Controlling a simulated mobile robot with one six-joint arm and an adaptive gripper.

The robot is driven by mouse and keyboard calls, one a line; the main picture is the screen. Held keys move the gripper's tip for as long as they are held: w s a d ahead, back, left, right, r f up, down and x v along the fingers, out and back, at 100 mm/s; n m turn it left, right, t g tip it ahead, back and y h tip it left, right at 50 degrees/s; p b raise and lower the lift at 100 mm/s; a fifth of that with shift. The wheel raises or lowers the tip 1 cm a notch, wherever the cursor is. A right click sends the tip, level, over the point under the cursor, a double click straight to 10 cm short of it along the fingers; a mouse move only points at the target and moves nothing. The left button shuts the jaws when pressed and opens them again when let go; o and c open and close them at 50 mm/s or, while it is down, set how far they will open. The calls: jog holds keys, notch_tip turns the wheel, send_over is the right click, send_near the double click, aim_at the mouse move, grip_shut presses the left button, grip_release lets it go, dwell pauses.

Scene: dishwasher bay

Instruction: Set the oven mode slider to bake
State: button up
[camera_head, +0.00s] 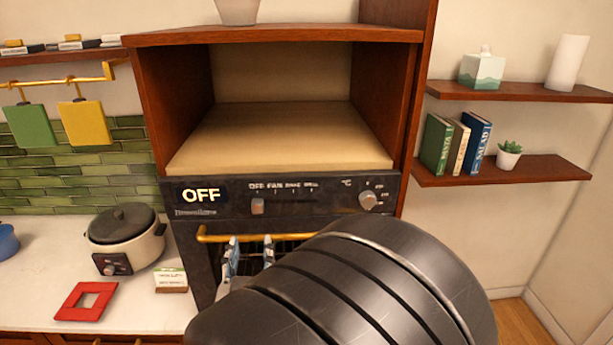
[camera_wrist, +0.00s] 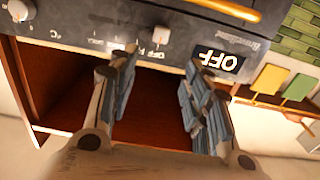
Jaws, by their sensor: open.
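The oven's dark control panel (camera_head: 315,208) has a display (camera_head: 201,195) that reads OFF. The mode slider's knob (camera_head: 258,206) sits at the left end of its track, under the OFF label, with FAN, BAKE and another label to its right. My gripper (camera_head: 250,247) is open and empty, its fingertips below the slider in the head view and partly hidden by my arm. In the wrist view, which is upside down, the slider knob (camera_wrist: 161,35) lies just beyond the gap between my fingertips (camera_wrist: 162,60). No contact shows.
A round temperature knob (camera_head: 368,200) is at the panel's right. A yellow oven handle (camera_head: 255,238) runs below the panel, close to my fingers. An empty wooden compartment (camera_head: 280,140) is above.

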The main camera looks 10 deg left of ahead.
aim_at(257, 207)
jog(key=p+x, duration=0.2)
jog(key=x, duration=1.3)
jog(key=shift+w+a+f, duration=0.1)
jog(key=shift+w+a, duration=0.05)
grip_shut()
